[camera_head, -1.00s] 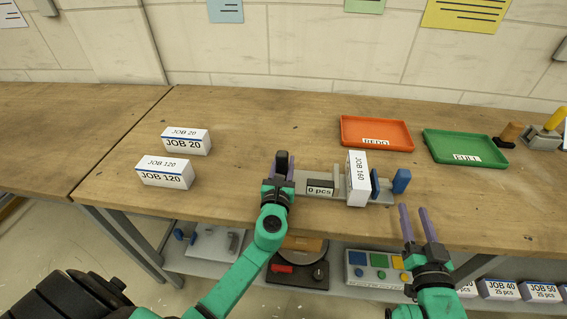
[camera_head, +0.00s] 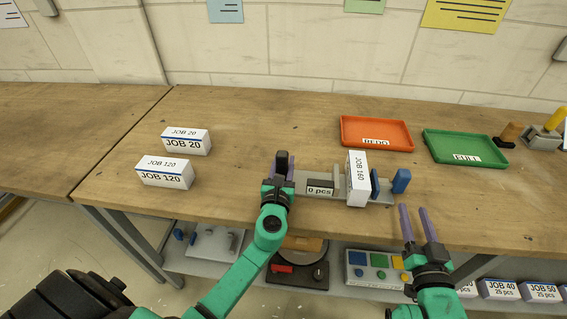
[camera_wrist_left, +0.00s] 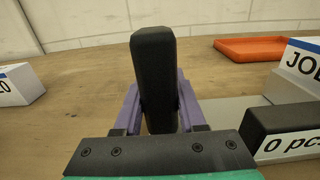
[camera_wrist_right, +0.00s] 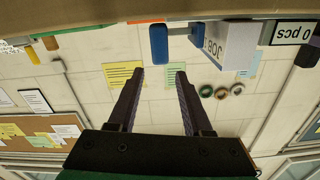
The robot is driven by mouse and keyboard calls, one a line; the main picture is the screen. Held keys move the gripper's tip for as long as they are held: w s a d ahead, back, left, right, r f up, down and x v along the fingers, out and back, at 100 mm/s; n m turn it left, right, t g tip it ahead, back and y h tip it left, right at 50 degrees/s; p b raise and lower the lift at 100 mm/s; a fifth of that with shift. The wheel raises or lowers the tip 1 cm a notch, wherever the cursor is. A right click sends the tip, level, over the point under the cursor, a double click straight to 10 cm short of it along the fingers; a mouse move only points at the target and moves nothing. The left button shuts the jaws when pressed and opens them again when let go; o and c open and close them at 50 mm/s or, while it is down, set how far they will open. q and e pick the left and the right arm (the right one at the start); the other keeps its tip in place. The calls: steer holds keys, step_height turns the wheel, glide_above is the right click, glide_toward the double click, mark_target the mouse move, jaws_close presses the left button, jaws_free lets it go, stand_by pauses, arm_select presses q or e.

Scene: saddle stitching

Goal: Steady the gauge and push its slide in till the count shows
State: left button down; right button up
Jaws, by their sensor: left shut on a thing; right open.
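The gauge (camera_head: 327,194) lies on the bench, a grey base with a dark display reading "0 pcs" (camera_head: 320,188). A white JOB 160 block (camera_head: 357,178) stands in it, with a blue plate and the slide's blue end (camera_head: 401,181) to its right. My left gripper (camera_head: 283,166) is shut on the gauge's black upright handle (camera_wrist_left: 154,80) at the left end. My right gripper (camera_head: 413,213) is open and empty, in front of and right of the blue end, apart from it. The right wrist view also shows the blue end (camera_wrist_right: 159,44) beyond the fingers.
JOB 20 (camera_head: 186,141) and JOB 120 (camera_head: 165,173) blocks stand on the left. An orange REDO tray (camera_head: 377,145) and a green FULL tray (camera_head: 465,159) lie behind and right. A yellow-handled tool (camera_head: 545,132) is at far right. The bench's front edge runs below my right gripper.

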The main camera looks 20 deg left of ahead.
stand_by(0.4)
jaws_close()
steer(key=w+d+m, duration=0.1)
steer(key=d+m, duration=0.2)
steer(key=d, duration=0.1)
steer(key=w+d+f+m, duration=0.1)
steer(key=d+m, duration=0.3)
steer(key=w+d+m, duration=0.1)
steer(key=d+m, duration=0.3)
steer(key=shift+w+f+t, duration=0.1)
steer(key=shift+f+t, duration=0.05)
steer(key=shift+t, duration=0.15)
steer(key=shift+w+f+m+y, duration=0.1)
steer(key=shift+m+y, duration=0.3)
steer(key=shift+m, duration=0.1)
steer(key=shift+a+g+y, duration=0.3)
steer(key=shift+g+y, duration=0.4)
steer(key=shift+s+a+r+m+g+y, duration=0.2)
steer(key=shift+a+r+m+y, duration=0.1)
steer(key=shift+a+r+y, duration=0.15)
steer(key=shift+s+a+r+m+g+y, duration=0.1)
steer(key=shift+a+r+m+g+y, duration=0.1)
steer(key=shift+a+r+m+y, duration=0.25)
steer(key=x, duration=1)
steer(key=shift+a+f, duration=0.1)
steer(key=shift+a, duration=0.2)
steer(key=shift+s+a, duration=0.3)
steer(key=shift+a, duration=0.5)
steer(key=shift+s+a, duration=0.3)
steer(key=shift+a, duration=0.5)
